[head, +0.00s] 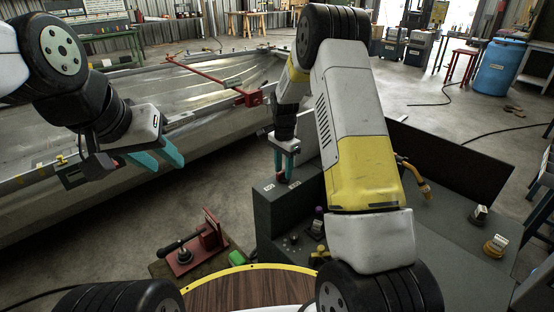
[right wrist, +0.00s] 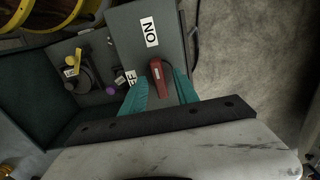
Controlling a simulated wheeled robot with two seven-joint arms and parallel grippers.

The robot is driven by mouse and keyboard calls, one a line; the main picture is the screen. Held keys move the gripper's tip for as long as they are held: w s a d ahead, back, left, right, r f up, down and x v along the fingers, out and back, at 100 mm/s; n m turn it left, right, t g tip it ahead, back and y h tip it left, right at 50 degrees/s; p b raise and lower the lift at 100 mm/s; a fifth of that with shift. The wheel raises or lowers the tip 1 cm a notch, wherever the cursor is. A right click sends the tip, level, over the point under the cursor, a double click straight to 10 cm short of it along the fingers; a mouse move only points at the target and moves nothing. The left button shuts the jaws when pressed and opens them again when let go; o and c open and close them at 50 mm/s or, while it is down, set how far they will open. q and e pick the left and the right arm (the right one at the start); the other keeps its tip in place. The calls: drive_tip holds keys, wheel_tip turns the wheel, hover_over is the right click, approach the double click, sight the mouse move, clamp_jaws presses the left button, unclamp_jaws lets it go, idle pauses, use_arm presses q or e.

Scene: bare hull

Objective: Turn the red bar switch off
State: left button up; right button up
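The red bar switch (right wrist: 160,78) is on the grey top of a console box, with a white ON label (right wrist: 149,31) above it and a partly hidden label ending in F (right wrist: 131,77) to its left. Its upper end points roughly toward ON. My right gripper (head: 284,172) points down over the box; its teal fingers stand apart on either side of the bar, close to it. Whether they touch it is unclear. In the head view only a bit of red shows between the fingertips. My left gripper (head: 165,160) is open and empty, away from the console.
A red lever device (head: 195,245) stands left of the console. A large metal hull (head: 120,105) lies behind. A blue barrel (head: 498,68) is far right.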

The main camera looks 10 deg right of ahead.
drive_tip(key=shift+f, duration=0.15)
clamp_jaws()
